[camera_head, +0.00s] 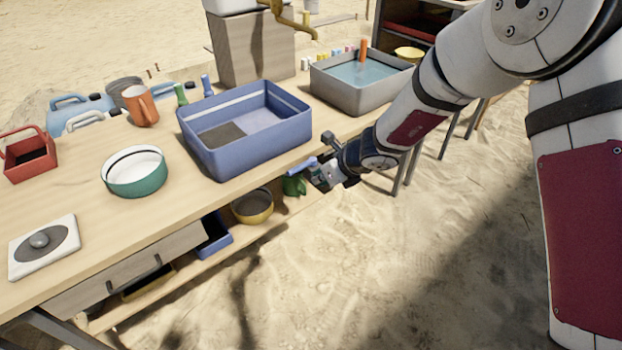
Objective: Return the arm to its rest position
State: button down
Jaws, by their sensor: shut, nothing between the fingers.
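My gripper (318,178) is near the middle of the head view, at the end of my white arm, which comes in from the upper right. It is just off the front edge of the wooden table (80,208), close to the right front corner of the blue tub (250,162). The fingers look small and dark, with a blue part beside them, and they are shut with nothing seen between them. Whether the blue part belongs to the gripper is hard to tell.
On the table are a teal bowl (135,185), a white plate device (43,246), a red caddy (28,156), an orange mug (141,106) and a grey water basin (355,95). A lower shelf holds a yellow bowl (252,212). Open sand lies in front.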

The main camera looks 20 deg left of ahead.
jog(key=s+d+r+n+p, duration=0.1)
jog(key=s+d+r+n, duration=0.35)
jog(key=r, duration=0.35)
jog(key=s+d+r+n+g, duration=0.1)
jog(key=s+d+r+n, duration=0.3)
jog(key=d+r, duration=0.3)
jog(key=s+d+r+n+p, duration=0.1)
jog(key=s+d+r+n, duration=0.35)
jog(key=r, duration=0.45)
jog(key=s+d+r+n+g+h, duration=0.15)
jog(key=s+d+n+h, duration=0.7)
jog(key=s+d, duration=1.65)
notch_tip(320, 180, up, 19)
jog(key=n+t+y+p, duration=0.1)
jog(key=t+p, duration=0.2)
jog(key=p, duration=1.3)
jog(key=shift+w+a, duration=0.15)
jog(key=shift+a, duration=0.3)
jog(key=shift+a+n+t+y, duration=0.1)
jog(key=shift+n+t+y, duration=0.15)
